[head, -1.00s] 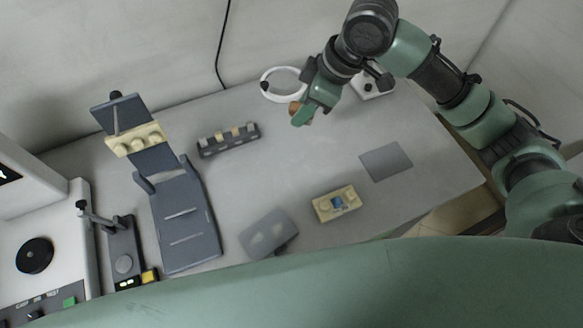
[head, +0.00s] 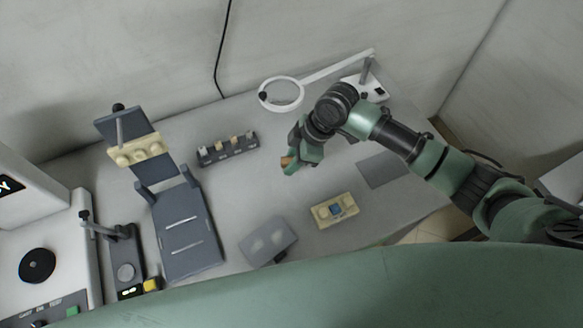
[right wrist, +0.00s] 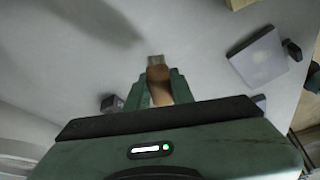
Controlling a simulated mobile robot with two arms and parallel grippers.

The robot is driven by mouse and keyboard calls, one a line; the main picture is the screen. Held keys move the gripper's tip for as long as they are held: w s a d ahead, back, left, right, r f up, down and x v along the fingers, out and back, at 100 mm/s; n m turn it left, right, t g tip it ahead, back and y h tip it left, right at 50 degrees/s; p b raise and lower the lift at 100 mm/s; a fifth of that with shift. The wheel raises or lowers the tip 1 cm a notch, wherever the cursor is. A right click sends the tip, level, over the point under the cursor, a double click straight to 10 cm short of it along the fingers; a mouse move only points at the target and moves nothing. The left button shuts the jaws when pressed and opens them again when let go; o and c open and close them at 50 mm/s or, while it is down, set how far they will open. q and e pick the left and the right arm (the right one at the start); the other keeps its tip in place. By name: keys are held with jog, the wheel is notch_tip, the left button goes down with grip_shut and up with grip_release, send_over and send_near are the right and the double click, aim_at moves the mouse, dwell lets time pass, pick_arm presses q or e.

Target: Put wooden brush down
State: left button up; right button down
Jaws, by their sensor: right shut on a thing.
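The wooden brush (right wrist: 158,76) is between the two green fingers of my right gripper (right wrist: 160,80) in the right wrist view. In the head view my right gripper (head: 290,165) is over the middle of the table, right of the small rack, and only a bit of the brush (head: 286,160) shows. It is shut on the brush. I cannot tell how far the brush is from the table top. My left gripper is not in view.
A dark rack (head: 228,150) with small blocks stands left of the gripper. A ring-lamp magnifier (head: 281,109) is behind it. A grey tray (head: 268,240), a cream block (head: 334,209) and a flat grey pad (head: 383,169) lie in front. A dark stand (head: 185,235) is at left.

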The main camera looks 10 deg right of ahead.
aim_at(292, 177)
jog(key=shift+f, duration=2.25)
jog(key=c, duration=1.2)
grip_release()
jog(key=shift+f, duration=0.1)
jog(key=shift+d+r, duration=0.15)
jog(key=shift+r, duration=0.2)
jog(key=w+v, duration=0.1)
jog(key=v, duration=1)
jog(key=shift+s+r+b, duration=0.25)
jog(key=shift+s+b, duration=0.15)
jog(key=shift+s, duration=0.1)
jog(key=shift+d, duration=0.1)
